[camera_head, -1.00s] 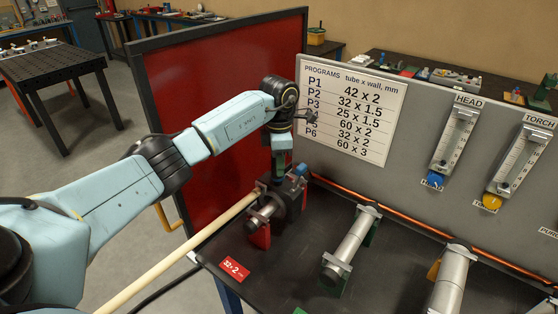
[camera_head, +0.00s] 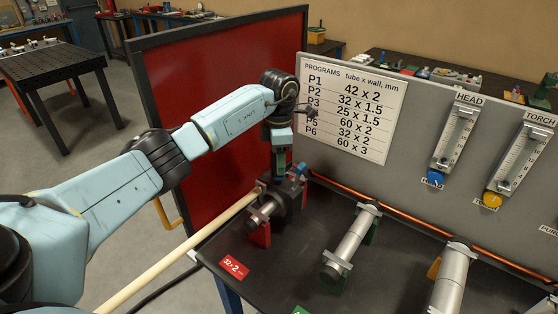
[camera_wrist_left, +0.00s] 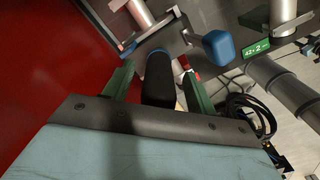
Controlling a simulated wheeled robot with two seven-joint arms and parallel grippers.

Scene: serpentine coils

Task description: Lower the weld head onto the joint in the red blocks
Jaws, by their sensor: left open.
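The weld head (camera_head: 284,200) is a dark block with a blue knob (camera_head: 300,170), at the left end of the bench. It sits low around the steel tube (camera_head: 262,216) at the red blocks (camera_head: 261,237); the joint is hidden. My left gripper (camera_head: 279,172) points down just above the weld head. In the left wrist view its green fingers (camera_wrist_left: 158,86) are apart, one on each side of the black handle (camera_wrist_left: 158,76). I cannot tell whether they touch it. The blue knob (camera_wrist_left: 218,45) shows to the right there. My right gripper is out of view.
Two more steel tubes (camera_head: 353,237) (camera_head: 450,283) lie on supports to the right. A red tag (camera_head: 234,267) lies on the dark bench. A grey panel with a program chart (camera_head: 352,110) and gauges stands behind. A red screen (camera_head: 220,110) stands behind the arm.

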